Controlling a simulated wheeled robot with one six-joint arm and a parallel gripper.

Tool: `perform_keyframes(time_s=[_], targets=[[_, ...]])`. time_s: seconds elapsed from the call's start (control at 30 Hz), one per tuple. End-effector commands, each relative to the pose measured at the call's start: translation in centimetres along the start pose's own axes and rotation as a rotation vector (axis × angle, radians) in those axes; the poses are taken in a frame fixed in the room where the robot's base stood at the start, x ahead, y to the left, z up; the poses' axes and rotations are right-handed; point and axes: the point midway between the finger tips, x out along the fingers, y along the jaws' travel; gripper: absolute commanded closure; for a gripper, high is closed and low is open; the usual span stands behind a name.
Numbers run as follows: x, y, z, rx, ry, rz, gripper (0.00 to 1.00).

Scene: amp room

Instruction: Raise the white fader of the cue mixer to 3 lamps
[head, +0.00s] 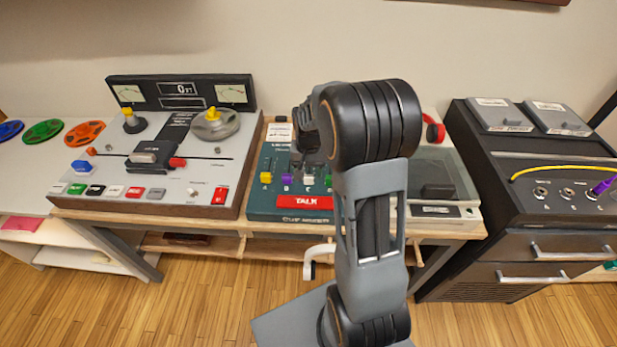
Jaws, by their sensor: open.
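The cue mixer (288,203) is a teal panel in the middle of the bench, with a red TALK button (303,197) near its front. Its white fader (308,179) stands low in the row, right of the purple fader (286,180) and the yellow fader (266,178). My gripper (309,154) is over the mixer, above and behind the white fader cap, open, with no hold on it visible. My arm hides the mixer's right part, and I cannot make out any lit lamps.
A tape machine (225,160) with reels and buttons stands left of the mixer. A grey unit with a clear lid (450,170) is on the right. A black rack (480,170) with a yellow cable (560,168) stands farther right. Coloured reels (43,131) lie at far left.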

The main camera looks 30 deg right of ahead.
Motion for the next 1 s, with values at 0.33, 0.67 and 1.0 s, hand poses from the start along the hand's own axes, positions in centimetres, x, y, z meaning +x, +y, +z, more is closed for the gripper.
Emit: perform_keyframes(time_s=[0.33,0.67,1.0], targets=[[3.0,0.0,0.0,0.0,-0.002,0.0,0.43],[3.1,0.0,0.0,0.0,0.0,0.0,0.43],[3.1,0.0,0.0,0.0,0.0,0.0,0.74]])
